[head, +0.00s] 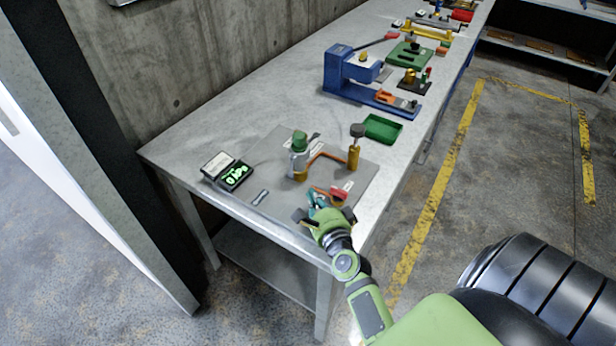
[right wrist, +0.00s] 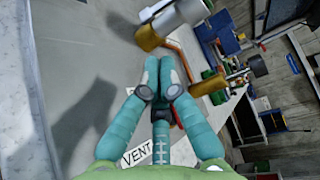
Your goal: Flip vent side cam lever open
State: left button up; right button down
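My right gripper (head: 318,200) is at the front edge of the grey plate, beside a red and orange lever part (head: 338,192). In the right wrist view its teal fingers (right wrist: 160,72) are brought together at the tips, with nothing visible between them. A label reading VENT (right wrist: 137,153) lies below the fingers. A green-topped valve body (head: 299,150) stands on the plate, linked by a copper pipe (head: 328,156) to a brass post with a dark cap (head: 354,150). The fingers partly hide the red part, so I cannot tell which piece is the vent side cam lever or whether they touch it. My left gripper is not in view.
The grey plate (head: 262,170) lies on a long metal workbench (head: 240,115). A display box (head: 234,176) and a small metal piece (head: 260,197) are at left. A green tray (head: 382,128) and blue press (head: 350,70) stand farther back. A concrete wall runs behind.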

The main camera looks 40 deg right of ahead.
aim_at(299, 170)
jog(key=b+x, duration=0.2)
jog(key=x, duration=0.7)
jog(key=shift+w+f, duration=0.1)
jog(key=shift+w, duration=0.05)
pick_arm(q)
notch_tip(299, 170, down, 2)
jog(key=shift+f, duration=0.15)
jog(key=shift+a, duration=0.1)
